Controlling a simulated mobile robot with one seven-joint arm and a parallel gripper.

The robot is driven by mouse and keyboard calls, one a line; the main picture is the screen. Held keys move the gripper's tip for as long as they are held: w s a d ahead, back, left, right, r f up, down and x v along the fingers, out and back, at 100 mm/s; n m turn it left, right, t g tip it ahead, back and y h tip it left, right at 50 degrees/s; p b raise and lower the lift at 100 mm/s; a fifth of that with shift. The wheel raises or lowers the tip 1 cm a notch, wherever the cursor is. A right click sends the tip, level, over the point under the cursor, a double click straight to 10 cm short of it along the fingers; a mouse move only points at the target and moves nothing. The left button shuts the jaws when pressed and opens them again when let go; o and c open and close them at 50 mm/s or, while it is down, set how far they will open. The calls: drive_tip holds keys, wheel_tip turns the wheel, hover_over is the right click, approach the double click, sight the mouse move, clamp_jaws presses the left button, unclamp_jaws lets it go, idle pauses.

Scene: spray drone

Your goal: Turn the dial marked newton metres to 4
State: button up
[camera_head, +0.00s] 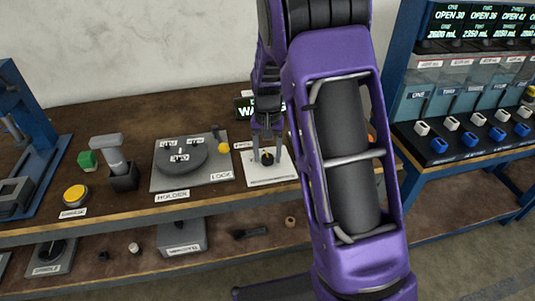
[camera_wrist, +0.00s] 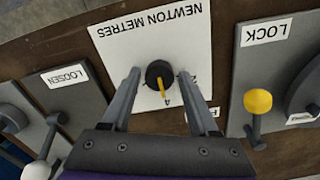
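The newton metres dial (camera_wrist: 158,74) is a round black knob with a yellow pointer on a white plate (camera_wrist: 112,45). In the wrist view the lettering is upside down, and the pointer aims down, close to the printed 4. Another number at the right is partly hidden by a finger. My gripper (camera_wrist: 161,71) is open, with one finger on each side of the knob and visible gaps between. In the head view my gripper (camera_head: 267,148) is above the dial (camera_head: 267,158) on its white plate (camera_head: 270,178), pointing down.
Left of the plate is the grey holder panel (camera_head: 220,172) with a yellow-knobbed lock lever (camera_head: 223,147). The wrist view shows a loosen lever panel (camera_wrist: 72,85) on the other side. A dark display (camera_head: 244,107) stands behind. A lower shelf holds loose parts.

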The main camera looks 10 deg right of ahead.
sight(267, 156)
drive_tip(key=shift+o, duration=0.5)
wheel_tip(267, 156, up, 17)
drive_tip(key=p, duration=0.2)
drive_tip(key=shift+r, duration=0.2)
drive_tip(key=shift+r, duration=0.1)
